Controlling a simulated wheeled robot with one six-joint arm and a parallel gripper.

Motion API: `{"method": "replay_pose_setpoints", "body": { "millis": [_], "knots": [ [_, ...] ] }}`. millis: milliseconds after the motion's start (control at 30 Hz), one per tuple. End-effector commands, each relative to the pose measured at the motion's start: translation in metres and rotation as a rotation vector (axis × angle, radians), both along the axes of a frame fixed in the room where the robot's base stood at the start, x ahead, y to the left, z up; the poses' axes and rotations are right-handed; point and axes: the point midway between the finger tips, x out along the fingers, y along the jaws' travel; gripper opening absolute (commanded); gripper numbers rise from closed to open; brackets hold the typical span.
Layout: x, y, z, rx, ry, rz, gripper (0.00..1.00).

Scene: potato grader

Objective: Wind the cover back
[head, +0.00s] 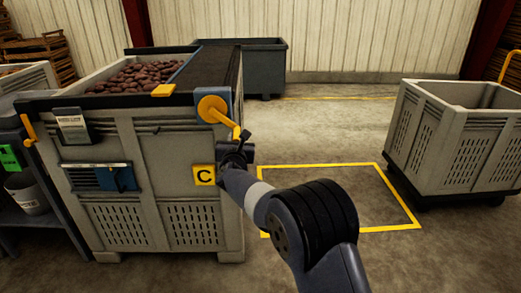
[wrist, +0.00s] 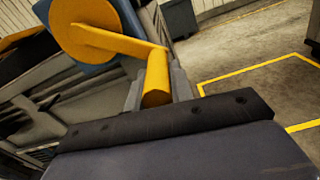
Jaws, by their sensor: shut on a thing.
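The dark cover (head: 210,68) lies across the right part of the potato crate's top. Potatoes (head: 140,76) show uncovered to its left. A yellow crank (head: 213,108) with a round hub sits on a blue plate at the crate's near right corner. In the wrist view the crank's hub (wrist: 88,28) is at upper left and its handle grip (wrist: 156,80) points down towards me. My gripper (head: 240,140) is shut on the handle, at the crate's right side. The fingers (wrist: 178,88) are partly hidden behind the gripper body in the wrist view.
The crate (head: 150,185) carries a yellow C label (head: 204,175). A yellow floor outline (head: 395,200) lies to its right, with clear floor inside. An open grey crate (head: 455,140) stands on a dark base at right. A dark bin (head: 263,65) stands behind. A bench with a bucket (head: 28,198) is at left.

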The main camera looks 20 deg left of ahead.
Motion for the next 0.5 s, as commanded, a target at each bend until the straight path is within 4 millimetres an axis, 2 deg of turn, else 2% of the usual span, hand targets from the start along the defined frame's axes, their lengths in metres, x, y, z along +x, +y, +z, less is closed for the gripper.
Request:
{"method": "replay_pose_setpoints", "body": {
  "millis": [33, 100, 500],
  "knots": [
    [-0.004, 0.013, -0.008, 0.048, 0.004, 0.01, 0.0],
    [-0.005, 0.021, -0.012, 0.111, 0.023, 0.009, 0.0],
    [-0.016, 0.053, -0.024, 0.466, 0.138, 0.01, 0.0]
  ]
}}
